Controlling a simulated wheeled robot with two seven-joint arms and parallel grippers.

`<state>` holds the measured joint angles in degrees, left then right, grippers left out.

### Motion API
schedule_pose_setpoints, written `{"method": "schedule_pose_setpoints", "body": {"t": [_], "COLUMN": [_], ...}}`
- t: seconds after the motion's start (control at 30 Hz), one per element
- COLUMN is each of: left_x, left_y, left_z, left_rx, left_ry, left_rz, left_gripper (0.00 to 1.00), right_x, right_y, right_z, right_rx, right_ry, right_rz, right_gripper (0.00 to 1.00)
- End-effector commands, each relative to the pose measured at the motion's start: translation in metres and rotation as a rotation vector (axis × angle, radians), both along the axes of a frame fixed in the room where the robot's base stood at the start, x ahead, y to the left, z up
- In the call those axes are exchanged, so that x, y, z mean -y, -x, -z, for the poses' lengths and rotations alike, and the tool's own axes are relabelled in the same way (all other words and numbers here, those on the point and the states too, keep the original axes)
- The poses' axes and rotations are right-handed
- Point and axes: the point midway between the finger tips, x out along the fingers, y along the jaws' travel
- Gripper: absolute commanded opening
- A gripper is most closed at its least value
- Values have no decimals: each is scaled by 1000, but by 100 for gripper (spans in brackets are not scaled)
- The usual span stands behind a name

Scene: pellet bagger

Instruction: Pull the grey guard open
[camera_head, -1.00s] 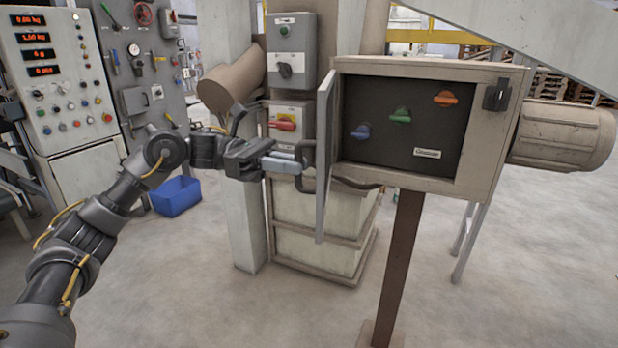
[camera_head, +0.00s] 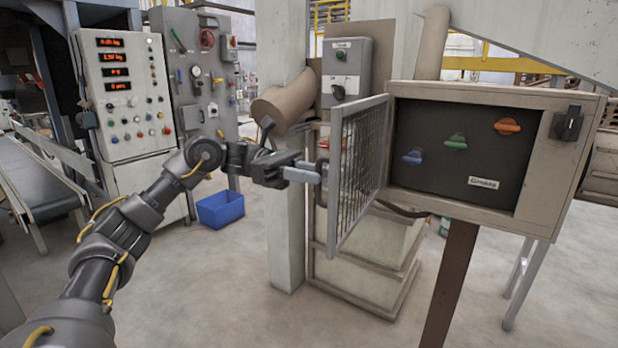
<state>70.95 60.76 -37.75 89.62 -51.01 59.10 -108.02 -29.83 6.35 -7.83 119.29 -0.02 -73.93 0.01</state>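The grey guard (camera_head: 361,165) is a mesh door in a grey frame, hinged at the left edge of the beige control box (camera_head: 560,155). It stands swung well open, leaving the dark panel (camera_head: 453,156) with its blue, green and orange knobs uncovered. A dark handle (camera_head: 321,184) is on the guard's free edge. My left gripper (camera_head: 308,176) has its pale fingers at this handle, seen from the side. I cannot tell whether the fingers are closed around it. My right gripper is out of view.
A pillar (camera_head: 285,230) and a pale crate (camera_head: 375,272) stand behind the guard. A grey switch box (camera_head: 346,68) is above it. A blue bin (camera_head: 220,209) sits on the floor at left, near a console (camera_head: 124,95). The floor in front is clear.

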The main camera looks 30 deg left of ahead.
Motion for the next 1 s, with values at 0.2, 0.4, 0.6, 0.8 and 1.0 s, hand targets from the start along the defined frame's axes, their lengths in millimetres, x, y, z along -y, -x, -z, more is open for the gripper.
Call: {"method": "schedule_pose_setpoints", "body": {"t": [0.2, 0.4, 0.6, 0.8, 1.0], "left_x": [-2, -3, -9, -44, -78], "left_y": [1, 3, 3, 4, 5], "left_z": [0, 2, 2, 1, 0], "left_rx": [-1, -5, -4, -4, -5], "left_ry": [-1, -3, -4, -4, -4], "left_rz": [-4, -4, -2, -9, -6], "left_gripper": [34, 34, 34, 34, 34], "right_x": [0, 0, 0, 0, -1], "right_y": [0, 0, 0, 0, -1], "right_z": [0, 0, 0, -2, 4], "right_rx": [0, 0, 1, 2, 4], "right_ry": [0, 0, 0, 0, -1], "right_rz": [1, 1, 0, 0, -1], "right_gripper": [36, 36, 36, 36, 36]}}
